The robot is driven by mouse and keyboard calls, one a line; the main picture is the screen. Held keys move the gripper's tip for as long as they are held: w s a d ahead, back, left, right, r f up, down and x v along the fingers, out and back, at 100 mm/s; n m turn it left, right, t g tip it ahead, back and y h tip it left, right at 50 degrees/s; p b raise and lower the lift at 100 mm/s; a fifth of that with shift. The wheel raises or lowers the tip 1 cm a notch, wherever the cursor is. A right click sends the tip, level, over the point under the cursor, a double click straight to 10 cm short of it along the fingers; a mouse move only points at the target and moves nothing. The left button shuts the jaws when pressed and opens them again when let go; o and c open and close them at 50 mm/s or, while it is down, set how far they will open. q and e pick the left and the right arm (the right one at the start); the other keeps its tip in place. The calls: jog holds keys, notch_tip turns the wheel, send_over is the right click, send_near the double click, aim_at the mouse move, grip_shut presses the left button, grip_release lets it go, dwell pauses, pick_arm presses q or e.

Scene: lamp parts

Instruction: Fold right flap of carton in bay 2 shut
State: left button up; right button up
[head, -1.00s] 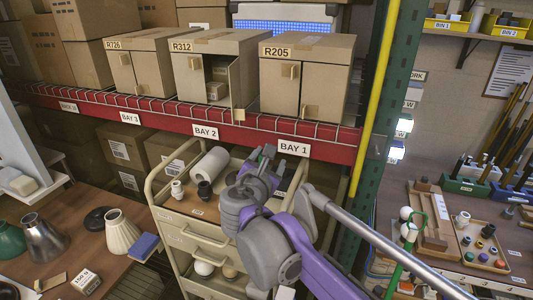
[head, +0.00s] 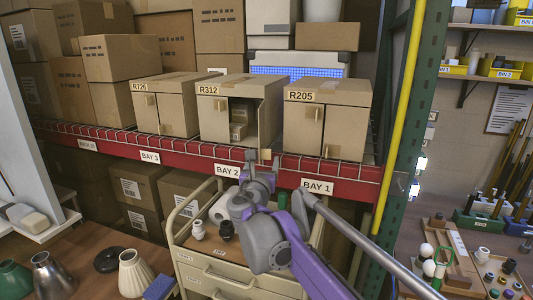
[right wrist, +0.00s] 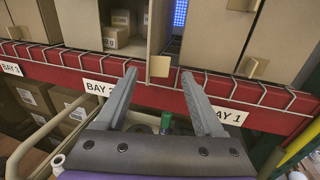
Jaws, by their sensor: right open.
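The R312 carton (head: 246,88) stands on the shelf above the BAY 2 label (head: 228,171). Its left flap (head: 214,118) is shut. Its right flap (head: 269,122) stands open, swung outward, and small boxes (head: 239,122) show inside. In the right wrist view the open flap (right wrist: 162,30) is nearly edge-on, with its tan tab (right wrist: 159,67) at the lower end. My right gripper (head: 260,156) is at the shelf front, below the flap. In the wrist view its fingers (right wrist: 158,74) are spread, with the tab between their tips; contact cannot be told. My left gripper is out of view.
The R205 carton (head: 328,96) stands shut to the right and the R726 carton (head: 164,107) shut to the left. A red beam with wire mesh (head: 335,173) runs along the shelf front. A cream drawer cart (head: 222,270) stands below. A green post (head: 405,120) bounds the right.

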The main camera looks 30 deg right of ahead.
aim_at(266, 153)
jog(key=x, duration=0.6)
jog(key=shift+w+p, duration=0.1)
jog(key=shift+p, duration=0.2)
jog(key=shift+c, duration=0.3)
grip_shut()
dwell(0.8)
